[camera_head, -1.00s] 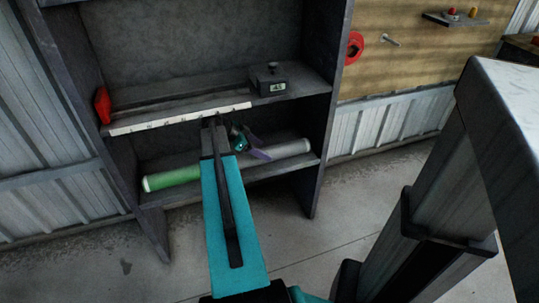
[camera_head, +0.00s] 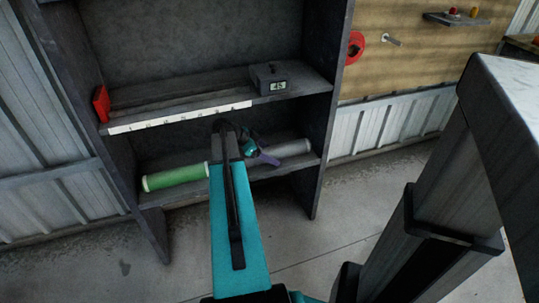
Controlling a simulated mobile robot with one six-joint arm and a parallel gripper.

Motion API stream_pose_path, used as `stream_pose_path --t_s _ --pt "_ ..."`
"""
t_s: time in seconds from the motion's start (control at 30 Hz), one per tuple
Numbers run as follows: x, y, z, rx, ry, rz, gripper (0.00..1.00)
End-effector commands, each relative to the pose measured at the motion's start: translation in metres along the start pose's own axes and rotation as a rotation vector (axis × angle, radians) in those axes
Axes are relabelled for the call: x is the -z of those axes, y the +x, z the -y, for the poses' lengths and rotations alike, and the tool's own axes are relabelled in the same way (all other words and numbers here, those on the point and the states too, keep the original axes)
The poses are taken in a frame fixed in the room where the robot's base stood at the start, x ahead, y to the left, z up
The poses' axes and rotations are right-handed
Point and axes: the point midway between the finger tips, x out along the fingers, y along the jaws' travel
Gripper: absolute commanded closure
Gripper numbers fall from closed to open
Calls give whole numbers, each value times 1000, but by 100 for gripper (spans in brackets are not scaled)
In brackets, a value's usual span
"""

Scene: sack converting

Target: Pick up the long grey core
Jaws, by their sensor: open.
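The long grey core (camera_head: 291,149) lies on the right part of the lower shelf, its right end near the shelf's side wall. My gripper (camera_head: 266,159), with purple fingers below a teal wrist, is open. In the picture it overlaps the left part of the grey core. The core's left end is hidden behind my gripper and arm. I cannot tell whether the fingers touch the core or are just in front of it.
A green core (camera_head: 176,177) with white ends lies left on the lower shelf (camera_head: 170,197). The upper shelf, with a white label strip (camera_head: 180,117), runs above my gripper and holds a grey box (camera_head: 270,79) and a red object (camera_head: 101,104). Side walls bound the rack.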

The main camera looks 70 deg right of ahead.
Motion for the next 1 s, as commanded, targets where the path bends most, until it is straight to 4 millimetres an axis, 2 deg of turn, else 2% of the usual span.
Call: stream_pose_path --t_s 0.17,0.5,0.53,1.0 --pt "0 0 0 0 0 0 29" --pt "1 0 0 -1 1 0 86" --pt "2 0 0 0 1 -2 89" --pt "9 -7 0 0 2 -2 89"
